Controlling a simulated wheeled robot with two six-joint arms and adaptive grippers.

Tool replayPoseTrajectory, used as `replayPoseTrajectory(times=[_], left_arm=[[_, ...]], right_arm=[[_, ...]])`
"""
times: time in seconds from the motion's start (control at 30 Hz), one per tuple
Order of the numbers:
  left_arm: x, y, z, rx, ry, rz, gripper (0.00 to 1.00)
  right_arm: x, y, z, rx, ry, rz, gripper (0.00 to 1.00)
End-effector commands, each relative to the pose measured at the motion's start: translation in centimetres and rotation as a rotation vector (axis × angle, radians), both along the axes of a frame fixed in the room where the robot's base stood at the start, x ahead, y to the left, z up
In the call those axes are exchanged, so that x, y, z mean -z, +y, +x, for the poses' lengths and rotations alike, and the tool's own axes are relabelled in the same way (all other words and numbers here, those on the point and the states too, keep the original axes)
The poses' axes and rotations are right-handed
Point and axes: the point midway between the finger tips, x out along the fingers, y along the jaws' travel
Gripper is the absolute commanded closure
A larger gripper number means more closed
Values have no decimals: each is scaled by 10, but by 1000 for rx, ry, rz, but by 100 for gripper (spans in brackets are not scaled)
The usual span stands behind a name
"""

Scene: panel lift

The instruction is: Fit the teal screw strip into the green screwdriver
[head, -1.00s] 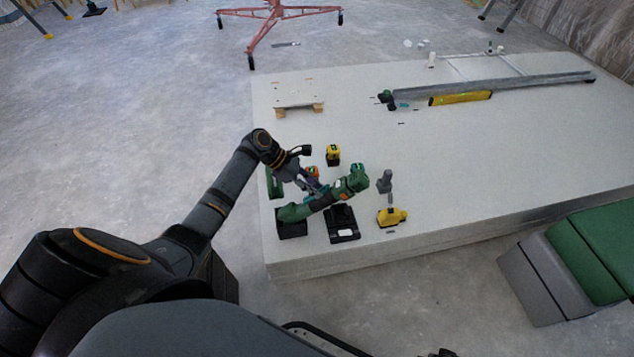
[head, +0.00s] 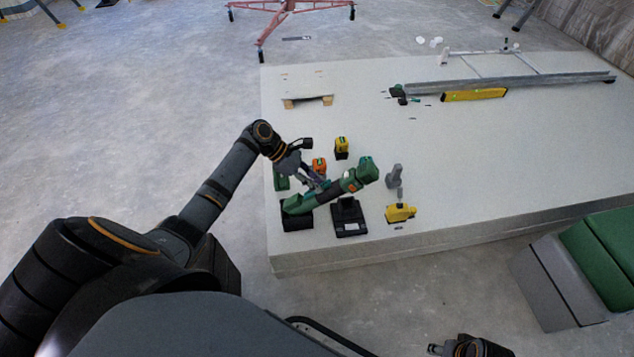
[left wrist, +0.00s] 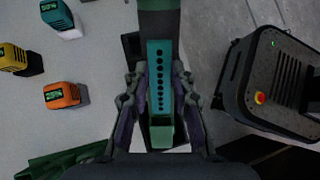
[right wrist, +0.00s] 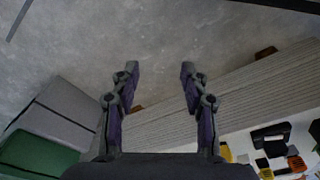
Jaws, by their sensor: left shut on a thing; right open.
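The green screwdriver (head: 335,191) lies slanted across black stands near the front left of the white slab. Its green body also shows at the top of the left wrist view (left wrist: 158,20). The teal screw strip (left wrist: 160,75), with a row of dark holes, lies lengthwise between the fingers of my left gripper (left wrist: 158,82), its far end against the green body. Whether it is seated there I cannot tell. My left gripper also shows beside the screwdriver in the head view (head: 316,182). My right gripper (right wrist: 159,70) is open and empty, off the slab's side.
Orange (head: 319,164) and yellow (head: 341,146) battery-like blocks stand behind the screwdriver. A yellow tool (head: 400,212) stands to its right. A yellow level (head: 474,95) and a ladder-like frame lie at the back. A green-topped box (head: 600,250) is at the right. The slab's middle is clear.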

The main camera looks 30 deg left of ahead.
Motion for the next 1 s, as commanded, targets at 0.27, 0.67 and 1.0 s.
replayPoseTrajectory(times=[0.27, 0.67, 1.0], left_arm=[[5, 4, -2, 1, -1, 0, 100], [6, 6, -3, 0, 0, 0, 100], [4, 6, -3, 0, 0, -1, 100]], right_arm=[[-28, 6, -4, -8, 3, 11, 55], [-40, 8, -7, -12, 7, 14, 55], [-44, 8, -7, -12, 7, 14, 55]])
